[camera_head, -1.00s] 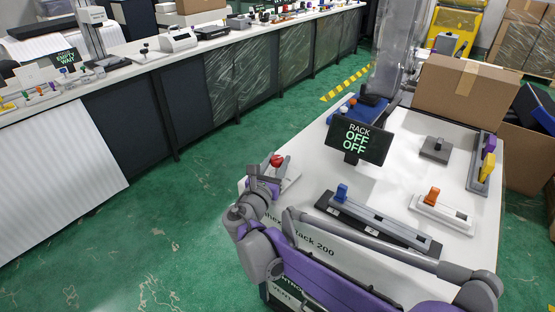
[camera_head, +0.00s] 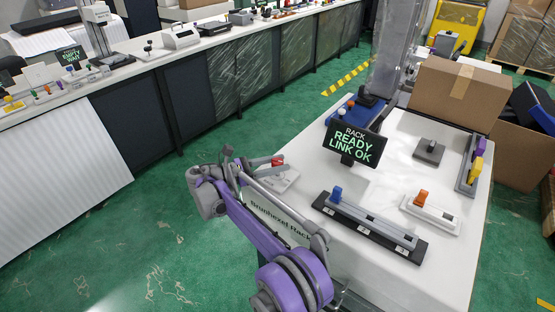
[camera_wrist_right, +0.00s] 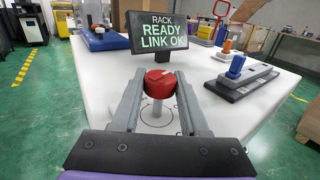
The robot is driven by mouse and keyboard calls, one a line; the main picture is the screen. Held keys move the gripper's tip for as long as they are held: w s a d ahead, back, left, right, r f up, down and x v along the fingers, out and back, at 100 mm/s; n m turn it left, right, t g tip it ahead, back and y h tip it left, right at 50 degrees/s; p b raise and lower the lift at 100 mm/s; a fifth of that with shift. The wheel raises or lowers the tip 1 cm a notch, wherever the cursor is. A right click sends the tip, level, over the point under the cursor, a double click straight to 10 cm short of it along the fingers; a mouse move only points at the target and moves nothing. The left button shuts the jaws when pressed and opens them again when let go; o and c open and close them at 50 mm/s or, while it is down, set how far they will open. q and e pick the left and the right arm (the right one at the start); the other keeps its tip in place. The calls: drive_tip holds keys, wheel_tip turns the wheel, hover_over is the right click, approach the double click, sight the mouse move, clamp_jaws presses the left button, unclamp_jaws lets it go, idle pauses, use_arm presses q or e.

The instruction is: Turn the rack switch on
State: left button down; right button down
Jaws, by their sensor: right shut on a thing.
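The rack switch has a red knob (camera_head: 278,161) on a pale base plate (camera_head: 283,182) at the left edge of the white table. In the right wrist view the red knob (camera_wrist_right: 160,84) sits on a pale stem between the two grey fingers. My right gripper (camera_head: 272,166) is shut on the knob. The rack display (camera_head: 355,144) stands behind it and reads "RACK READY LINK OK"; it shows the same in the right wrist view (camera_wrist_right: 157,32). My left gripper is not in view.
A dark rail with a blue slider (camera_head: 336,194) and a white base with an orange switch (camera_head: 421,197) lie to the right. A grey lever block (camera_head: 429,152) and a cardboard box (camera_head: 458,95) stand farther back. Green floor lies open at left.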

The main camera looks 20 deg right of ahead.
drive_tip(key=shift+m+g+p, duration=1)
drive_tip(key=shift+g+p, duration=0.3)
drive_tip(key=shift+g, duration=0.2)
drive_tip(key=shift+c, duration=2.1)
unclamp_jaws()
